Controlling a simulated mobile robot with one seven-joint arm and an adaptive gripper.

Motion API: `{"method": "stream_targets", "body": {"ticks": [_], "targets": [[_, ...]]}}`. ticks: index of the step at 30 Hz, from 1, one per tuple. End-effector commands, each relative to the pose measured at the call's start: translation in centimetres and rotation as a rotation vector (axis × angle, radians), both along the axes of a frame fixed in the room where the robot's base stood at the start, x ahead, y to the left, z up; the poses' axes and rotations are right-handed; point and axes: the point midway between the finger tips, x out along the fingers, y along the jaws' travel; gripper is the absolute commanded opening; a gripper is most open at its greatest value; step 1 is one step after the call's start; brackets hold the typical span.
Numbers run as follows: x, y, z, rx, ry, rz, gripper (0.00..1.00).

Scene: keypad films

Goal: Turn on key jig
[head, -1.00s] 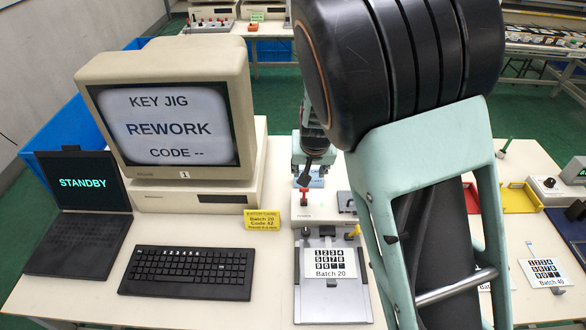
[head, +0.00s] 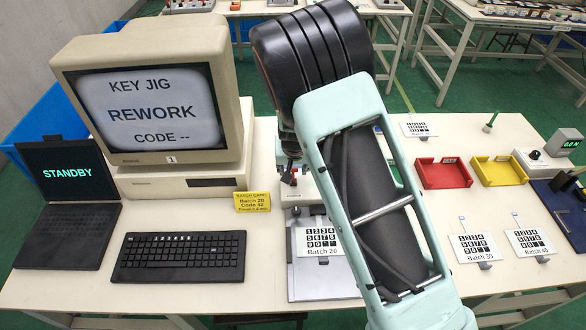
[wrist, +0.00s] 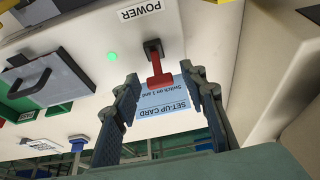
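The key jig (head: 302,200) is a pale machine, partly hidden behind my arm in the head view. Its red switch lever (wrist: 160,76) sits in a dark slot beside a POWER label (wrist: 139,11) in the wrist view. A round green lamp (wrist: 112,56) is near the switch. My gripper (wrist: 163,82) is open, with its two dark fingers on either side of the red lever's end; I cannot tell whether they touch it. A blue set-up card (wrist: 163,103) shows beyond, between the fingers. In the head view my gripper is mostly hidden by the arm.
The monitor (head: 150,110) reads KEY JIG REWORK CODE --. The laptop (head: 67,172) reads STANDBY. A keyboard (head: 180,256), yellow note (head: 252,201), Batch 20 keypad film (head: 316,236), red tray (head: 443,173) and yellow tray (head: 498,171) share the table.

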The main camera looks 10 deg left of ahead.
Motion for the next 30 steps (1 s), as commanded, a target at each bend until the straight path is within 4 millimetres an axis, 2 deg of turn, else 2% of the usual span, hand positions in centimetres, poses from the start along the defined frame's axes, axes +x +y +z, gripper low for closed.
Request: {"method": "stream_targets", "body": {"ticks": [9,20,30], "targets": [[0.10,0.08,-0.23,0.001,-0.001,0.000,0.39],[0.08,0.07,-0.21,0.001,-0.001,0.000,0.00],[0.64,0.24,-0.03,-0.020,0.085,0.001,0.00]]}}
